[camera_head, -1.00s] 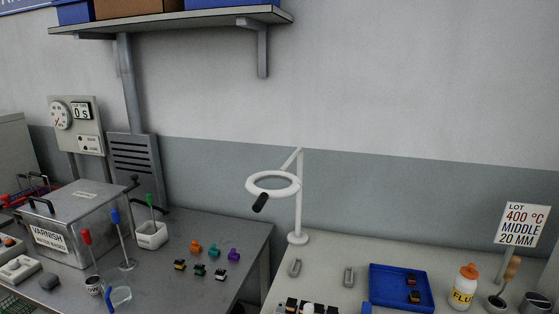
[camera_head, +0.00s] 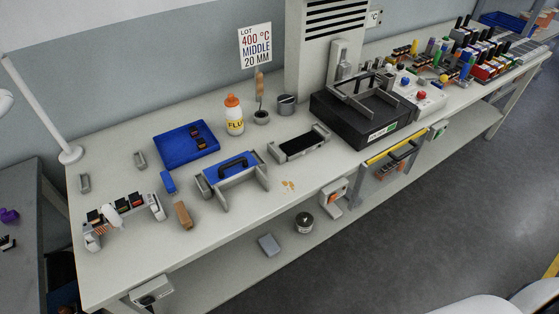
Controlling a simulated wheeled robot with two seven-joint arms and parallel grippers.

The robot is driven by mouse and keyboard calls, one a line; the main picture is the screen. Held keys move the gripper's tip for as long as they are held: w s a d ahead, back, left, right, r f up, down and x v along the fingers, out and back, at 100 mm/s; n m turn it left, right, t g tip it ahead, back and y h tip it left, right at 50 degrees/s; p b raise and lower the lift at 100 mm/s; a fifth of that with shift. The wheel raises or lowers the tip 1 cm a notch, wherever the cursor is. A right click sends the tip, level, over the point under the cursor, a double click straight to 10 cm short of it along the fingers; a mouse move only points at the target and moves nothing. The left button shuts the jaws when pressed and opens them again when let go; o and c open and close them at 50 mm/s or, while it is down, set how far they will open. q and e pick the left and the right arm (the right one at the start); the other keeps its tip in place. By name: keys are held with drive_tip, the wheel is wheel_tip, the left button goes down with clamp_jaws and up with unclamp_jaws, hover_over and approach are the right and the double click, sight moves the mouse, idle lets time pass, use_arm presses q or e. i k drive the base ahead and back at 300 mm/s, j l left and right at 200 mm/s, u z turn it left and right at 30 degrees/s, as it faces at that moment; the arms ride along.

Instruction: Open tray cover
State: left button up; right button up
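A blue cover with a dark handle (camera_head: 232,166) sits in a grey metal holder (camera_head: 240,182) on the front middle of the white bench. I cannot tell for sure that it is the tray cover. A flat dark tray-like piece with grey end blocks (camera_head: 300,142) lies to its right. Further right stands a black machine (camera_head: 365,118) with a grey handle frame on top. An open blue tray (camera_head: 183,146) with small brown-black parts in it lies behind and left of the blue cover. Neither of my grippers is in view.
A flux bottle (camera_head: 234,115), a grey cup (camera_head: 286,105) and a lot sign (camera_head: 255,45) stand at the back. A connector rack (camera_head: 122,215) and a brown block (camera_head: 183,215) are at the left. Many coloured items crowd the right end. A lower shelf (camera_head: 240,285) runs underneath.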

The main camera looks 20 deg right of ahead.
sight(220, 172)
drive_tip(key=z, duration=0.15)
drive_tip(key=k+l+u, duration=0.1)
drive_tip(key=l+u, duration=0.25)
drive_tip(key=k+l+u, duration=0.15)
drive_tip(key=u, duration=0.25)
drive_tip(key=k+l+u, duration=0.15)
drive_tip(key=u, duration=0.2)
